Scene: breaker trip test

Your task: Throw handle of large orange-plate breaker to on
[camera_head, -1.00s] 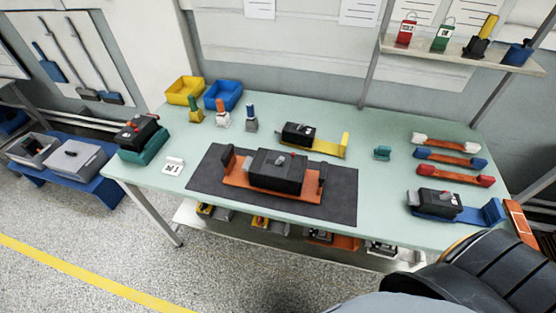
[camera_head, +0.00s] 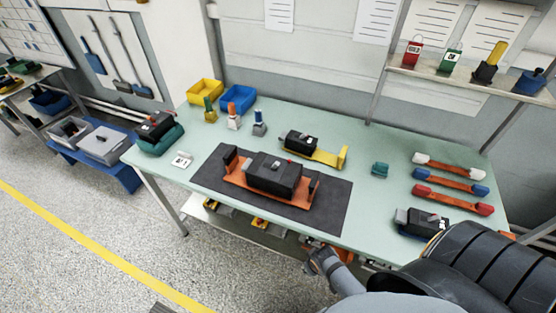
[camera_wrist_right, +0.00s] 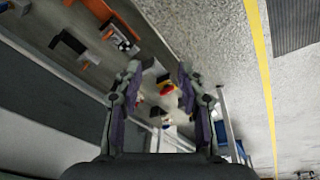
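The large orange-plate breaker is a black box (camera_head: 273,174) on an orange plate (camera_head: 238,183) with black end blocks, on a dark mat (camera_head: 325,208) at the table's middle. Small red and grey parts show on its top; I cannot tell the handle's position. My right gripper (camera_head: 318,262) is low in front of the table's front edge, below and apart from the breaker. In the right wrist view its two fingers (camera_wrist_right: 158,78) stand apart with nothing held between them. My left gripper is not in view.
A yellow-plate breaker (camera_head: 328,156) stands behind the mat, and a blue-plate breaker (camera_head: 415,222) at the right, partly hidden by my arm. Red, blue and white-ended orange bars (camera_head: 450,185) lie at the right. A lower shelf (camera_head: 198,208) holds several units. A shelf (camera_head: 460,78) stands back right.

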